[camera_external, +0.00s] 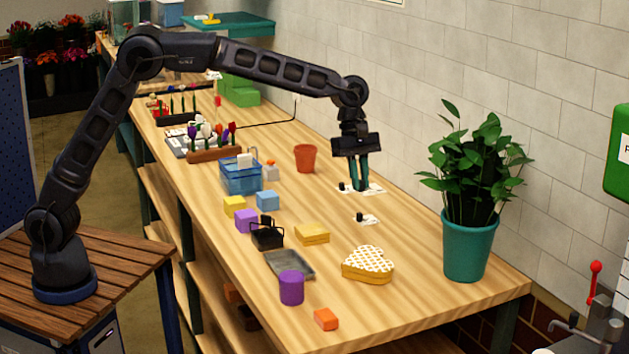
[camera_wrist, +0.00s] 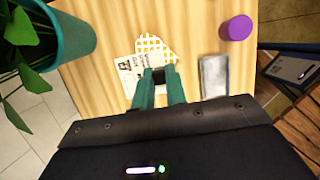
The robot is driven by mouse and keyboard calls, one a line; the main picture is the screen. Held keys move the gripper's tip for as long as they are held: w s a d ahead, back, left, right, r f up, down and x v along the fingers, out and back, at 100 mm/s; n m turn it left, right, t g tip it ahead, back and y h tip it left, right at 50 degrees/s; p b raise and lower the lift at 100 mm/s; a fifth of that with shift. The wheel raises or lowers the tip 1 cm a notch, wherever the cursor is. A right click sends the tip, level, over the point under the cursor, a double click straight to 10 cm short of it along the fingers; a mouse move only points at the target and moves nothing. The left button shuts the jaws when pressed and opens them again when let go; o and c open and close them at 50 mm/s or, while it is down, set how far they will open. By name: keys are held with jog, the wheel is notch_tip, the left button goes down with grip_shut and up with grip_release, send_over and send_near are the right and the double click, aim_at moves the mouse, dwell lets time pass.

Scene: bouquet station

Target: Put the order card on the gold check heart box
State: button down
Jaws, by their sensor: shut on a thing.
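My gripper (camera_external: 359,187) is over the right-hand side of the workbench, pointing down. It is shut on the order card, a white card (camera_external: 375,188) with dark print and a black grip. In the wrist view the card (camera_wrist: 128,70) shows left of my gripper (camera_wrist: 159,76), with the black grip between the teal fingers. The gold check heart box (camera_external: 367,265), with a white-and-gold lid and yellow side, sits apart, nearer the front of the bench. In the wrist view, the heart box (camera_wrist: 152,43) shows beyond the card, its lower part hidden.
Another small white card (camera_external: 369,220) with a black grip lies between my gripper and the heart box. A yellow box (camera_external: 312,233), grey tray (camera_external: 290,265) and purple cylinder (camera_external: 291,288) stand left of the heart box. A potted plant (camera_external: 468,245) stands right.

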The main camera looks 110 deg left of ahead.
aim_at(359, 262)
notch_tip(359, 262, down, 19)
jog(key=shift+f, duration=0.1)
dwell(0.5)
jog(key=c, duration=1.4)
grip_release()
jog(key=shift+f, duration=0.1)
jog(key=shift+c, duration=0.2)
